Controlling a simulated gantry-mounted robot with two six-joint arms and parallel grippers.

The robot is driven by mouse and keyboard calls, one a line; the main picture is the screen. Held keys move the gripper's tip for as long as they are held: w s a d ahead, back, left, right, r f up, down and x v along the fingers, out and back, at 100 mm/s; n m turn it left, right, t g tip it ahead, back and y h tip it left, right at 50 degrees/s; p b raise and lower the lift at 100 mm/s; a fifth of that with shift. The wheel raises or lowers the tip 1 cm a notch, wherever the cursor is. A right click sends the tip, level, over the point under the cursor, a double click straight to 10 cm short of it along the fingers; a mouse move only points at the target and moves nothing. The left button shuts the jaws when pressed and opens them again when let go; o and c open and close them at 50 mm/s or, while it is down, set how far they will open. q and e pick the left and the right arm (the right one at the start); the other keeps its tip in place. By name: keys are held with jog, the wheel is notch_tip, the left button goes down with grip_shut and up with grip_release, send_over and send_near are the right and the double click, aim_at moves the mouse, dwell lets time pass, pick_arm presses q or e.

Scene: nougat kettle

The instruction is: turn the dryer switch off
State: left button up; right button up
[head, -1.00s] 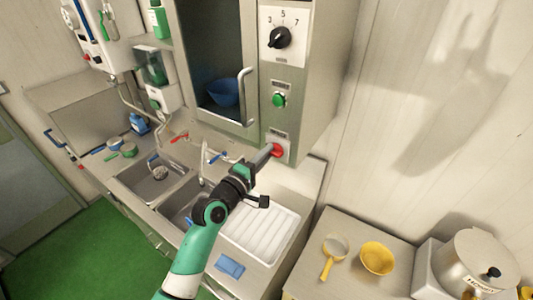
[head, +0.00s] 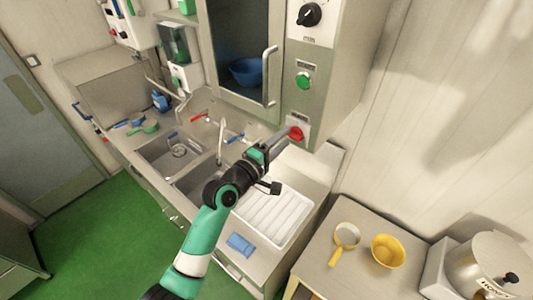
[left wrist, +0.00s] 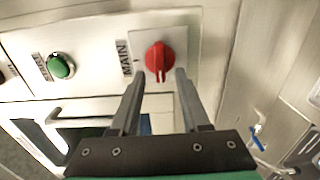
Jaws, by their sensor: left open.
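The dryer (head: 330,75) is the grey wall cabinet with a glass door and a control column. At the bottom of the column is a red rotary switch (head: 296,133) on a pale plate. In the left wrist view the red switch (left wrist: 159,58) is beside a label reading MAIN. My left gripper (head: 283,138) is right in front of it. In the left wrist view its open fingers (left wrist: 158,75) point at the switch, one on each side of its lower part. Whether they touch it cannot be told. My right gripper does not show.
A green button (head: 304,81) and a black dial (head: 310,14) are above the switch. The door handle (head: 270,76) stands out to the left. Below are sinks (head: 170,152) with taps and a white ribbed drainboard (head: 272,213). A side table (head: 352,285) holds yellow utensils.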

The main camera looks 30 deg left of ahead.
pick_arm(q)
jog(key=s+a, duration=0.1)
jog(key=s, duration=0.8)
jog(key=shift+s+a, duration=0.3)
jog(key=shift+s, duration=0.05)
jog(key=s+d+r+m+t+h, duration=0.2)
jog(key=d+r+m, duration=0.15)
jog(key=r, duration=0.65)
jog(key=s+d+r+m+t+h, duration=0.15)
jog(key=d+r, duration=0.25)
jog(key=r, duration=0.7)
jog(key=s+a+r+m+t+y, duration=0.2)
jog(key=s+r+m+t+y, duration=0.2)
jog(key=s+r+m, duration=0.8)
notch_tip(320, 180, up, 3)
jog(key=shift+s+a+r+t, duration=0.15)
jog(key=shift+s+a+t, duration=0.25)
jog(key=shift+t, duration=0.65)
